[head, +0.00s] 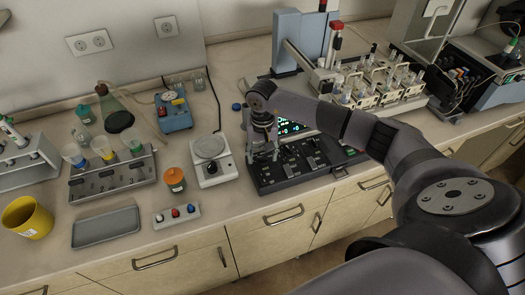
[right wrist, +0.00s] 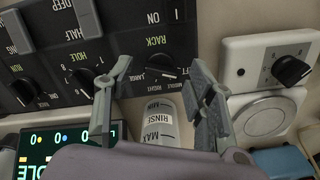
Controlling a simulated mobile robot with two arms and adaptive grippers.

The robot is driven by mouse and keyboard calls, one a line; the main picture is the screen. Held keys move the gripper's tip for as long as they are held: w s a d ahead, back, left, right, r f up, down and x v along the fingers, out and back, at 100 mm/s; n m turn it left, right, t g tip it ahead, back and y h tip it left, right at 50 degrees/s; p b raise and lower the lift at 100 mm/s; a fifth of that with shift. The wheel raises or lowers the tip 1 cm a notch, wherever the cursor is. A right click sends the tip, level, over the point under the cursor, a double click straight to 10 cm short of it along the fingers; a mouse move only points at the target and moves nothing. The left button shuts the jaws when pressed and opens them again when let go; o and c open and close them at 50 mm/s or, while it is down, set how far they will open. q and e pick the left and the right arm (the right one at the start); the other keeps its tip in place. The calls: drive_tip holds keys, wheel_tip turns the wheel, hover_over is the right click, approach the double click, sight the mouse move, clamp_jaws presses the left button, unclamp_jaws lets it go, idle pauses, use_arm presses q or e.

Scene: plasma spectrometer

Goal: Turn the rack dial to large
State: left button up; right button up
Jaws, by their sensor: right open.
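The black control panel (head: 305,165) lies on the bench below my right arm. In the right wrist view, its rack dial (right wrist: 163,65) is a black knob under the word RACK, with LARGE printed beside it. I cannot tell surely which mark the knob points at. My right gripper (right wrist: 160,65) is open, with its fingertips to either side of the rack dial in this view. Contact with the knob cannot be seen. In the head view my right gripper (head: 262,157) points down over the panel's left end. My left gripper is not in view.
Other panel dials, RUN (right wrist: 24,90) and HOLE (right wrist: 84,80), are left of the rack dial. A rinse bottle (right wrist: 160,112) shows between the fingers. A white scale-like device (head: 213,165) stands left of the panel. A vial rack machine (head: 375,80) stands behind right.

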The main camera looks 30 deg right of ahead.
drive_tip(key=shift+f, duration=0.1)
drive_tip(key=shift+c, duration=0.4)
clamp_jaws()
